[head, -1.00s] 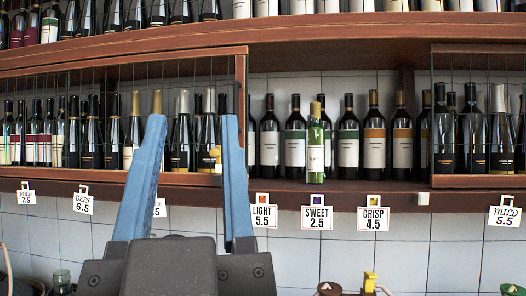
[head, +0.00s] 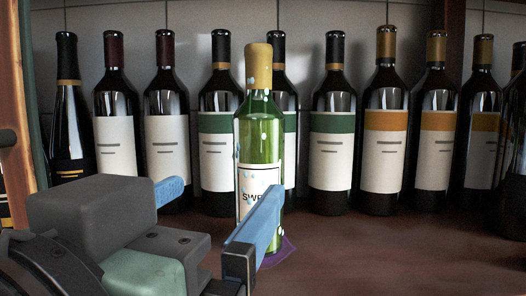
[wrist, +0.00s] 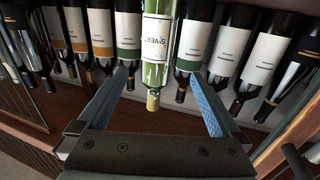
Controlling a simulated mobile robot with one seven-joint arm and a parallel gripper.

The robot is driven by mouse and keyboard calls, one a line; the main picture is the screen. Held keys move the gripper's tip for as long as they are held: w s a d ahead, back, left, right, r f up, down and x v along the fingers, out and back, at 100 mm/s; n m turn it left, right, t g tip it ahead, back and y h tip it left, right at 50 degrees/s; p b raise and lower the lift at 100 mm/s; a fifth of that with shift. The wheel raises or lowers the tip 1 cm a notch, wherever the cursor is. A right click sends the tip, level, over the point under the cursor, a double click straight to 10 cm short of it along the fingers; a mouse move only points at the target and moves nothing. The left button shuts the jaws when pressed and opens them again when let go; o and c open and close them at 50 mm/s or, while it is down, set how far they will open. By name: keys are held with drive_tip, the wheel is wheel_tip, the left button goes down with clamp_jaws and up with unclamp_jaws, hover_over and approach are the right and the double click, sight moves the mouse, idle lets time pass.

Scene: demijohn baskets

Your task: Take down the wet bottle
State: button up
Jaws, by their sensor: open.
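The wet bottle (head: 260,135) is green glass with a tan cap, water drops and a white label whose visible letters read "SWE". It stands upright on the shelf in front of the dark bottles, on a small purple patch (head: 280,250). My gripper (head: 233,187) is open and empty. In the head view, one blue finger lies left of the bottle and the other crosses in front of its lower label. In the wrist view, the bottle (wrist: 157,45) appears upside down, between the spread fingertips (wrist: 160,75). I cannot tell how far the fingers reach around it.
A row of dark bottles stands close behind, some with green-banded labels (head: 333,140) and some with orange-banded labels (head: 385,140). A wooden post (head: 28,110) is at the left. The wooden shelf (head: 370,250) is bare at front right.

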sight(259, 167)
drive_tip(key=p+x, duration=0.3)
drive_tip(key=x, duration=0.1)
drive_tip(key=p+x, duration=0.3)
drive_tip(key=x, duration=0.1)
drive_tip(key=p+x, duration=0.3)
drive_tip(key=x, duration=0.1)
drive_tip(key=shift+d+f, duration=0.3)
drive_tip(key=shift+s, duration=0.1)
clamp_jaws()
drive_tip(key=shift+r, duration=0.15)
